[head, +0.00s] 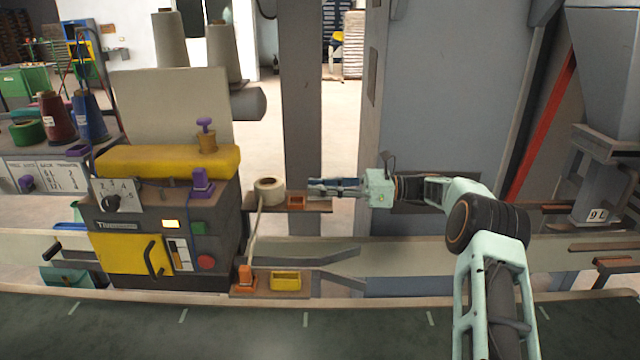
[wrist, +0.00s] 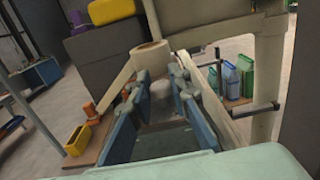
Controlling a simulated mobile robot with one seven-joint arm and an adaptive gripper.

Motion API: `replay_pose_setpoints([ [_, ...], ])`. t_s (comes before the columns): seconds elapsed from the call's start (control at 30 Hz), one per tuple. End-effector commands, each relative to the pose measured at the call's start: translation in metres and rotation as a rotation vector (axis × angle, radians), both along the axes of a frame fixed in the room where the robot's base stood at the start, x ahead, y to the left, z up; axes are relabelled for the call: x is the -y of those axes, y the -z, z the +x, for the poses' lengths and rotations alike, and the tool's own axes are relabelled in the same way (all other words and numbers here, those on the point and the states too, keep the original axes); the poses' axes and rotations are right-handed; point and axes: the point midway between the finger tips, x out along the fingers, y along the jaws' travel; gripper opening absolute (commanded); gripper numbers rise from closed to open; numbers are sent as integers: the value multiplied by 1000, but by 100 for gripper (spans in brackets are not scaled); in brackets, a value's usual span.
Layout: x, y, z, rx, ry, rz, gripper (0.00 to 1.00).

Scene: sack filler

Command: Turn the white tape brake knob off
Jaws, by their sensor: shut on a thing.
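The white tape brake knob (wrist: 160,93) shows in the wrist view as a pale rounded shape between my fingers, just in front of the white tape roll (wrist: 152,55). My gripper (wrist: 161,88) has its blue fingers on either side of the knob and is shut on it. In the head view my gripper (head: 314,187) reaches in from the right over the small brown shelf (head: 322,206), right of the tape roll (head: 269,187). The knob cannot be made out there. Its setting cannot be read.
The sewing machine (head: 165,225) with its yellow top stands left of the roll. A yellow bin (head: 286,281) stands lower down, beside an orange item (head: 246,278). A grey post (head: 303,100) rises behind the shelf.

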Motion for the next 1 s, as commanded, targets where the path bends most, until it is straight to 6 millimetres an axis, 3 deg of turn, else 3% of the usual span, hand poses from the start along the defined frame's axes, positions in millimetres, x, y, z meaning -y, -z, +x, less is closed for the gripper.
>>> replay_pose_setpoints([
  [0.67,0,-1,0,1,-28,2,0],
  [0.7,0,-1,0,1,-28,2,22],
  [0.8,0,-1,0,1,-27,2,33],
  [1.0,0,-1,0,1,-27,1,36],
])
